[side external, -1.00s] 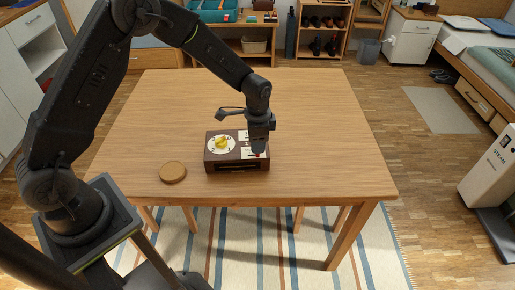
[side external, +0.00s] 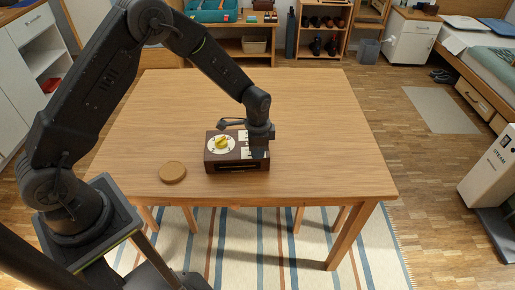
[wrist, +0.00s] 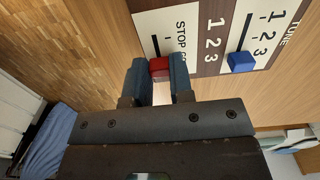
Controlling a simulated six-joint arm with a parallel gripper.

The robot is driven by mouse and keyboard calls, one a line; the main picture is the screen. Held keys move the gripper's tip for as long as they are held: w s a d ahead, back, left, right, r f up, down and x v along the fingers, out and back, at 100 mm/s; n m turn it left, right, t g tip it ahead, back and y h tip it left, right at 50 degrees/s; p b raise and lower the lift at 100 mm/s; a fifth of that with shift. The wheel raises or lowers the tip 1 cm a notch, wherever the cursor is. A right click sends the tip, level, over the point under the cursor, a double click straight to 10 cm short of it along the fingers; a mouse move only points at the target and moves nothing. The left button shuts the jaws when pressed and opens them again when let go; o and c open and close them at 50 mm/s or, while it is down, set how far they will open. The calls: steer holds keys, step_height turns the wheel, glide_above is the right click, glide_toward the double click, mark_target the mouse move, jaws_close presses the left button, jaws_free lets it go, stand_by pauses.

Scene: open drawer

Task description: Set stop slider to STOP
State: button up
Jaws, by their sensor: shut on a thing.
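The brown box (side external: 237,167) sits on the wooden table, with a white dial and yellow knob (side external: 222,141) on its top. In the wrist view, the stop slider's red knob (wrist: 159,67) sits between my gripper's fingers (wrist: 160,80), which are shut on it. Its white plate (wrist: 155,22) has a dark slot and the words STOP and GO; GO is partly hidden by a finger. The knob is at the GO end of the slot. In the side view my gripper (side external: 258,152) is down over the box's right part, and the red knob is hidden.
A blue slider knob (wrist: 242,62) on the TUNE plate (wrist: 262,30) is right of my fingers in the wrist view. A round brown disc (side external: 172,172) lies left of the box. The table (side external: 330,130) is clear to the right.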

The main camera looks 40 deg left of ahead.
mark_target(248, 155)
jaws_close()
steer(key=shift+a, duration=0.1)
steer(key=shift+s+a, duration=0.85)
steer(key=shift+s, duration=0.2)
steer(key=o, duration=0.7)
jaws_free()
step_height(248, 155, up, 14)
steer(key=shift+f, duration=0.1)
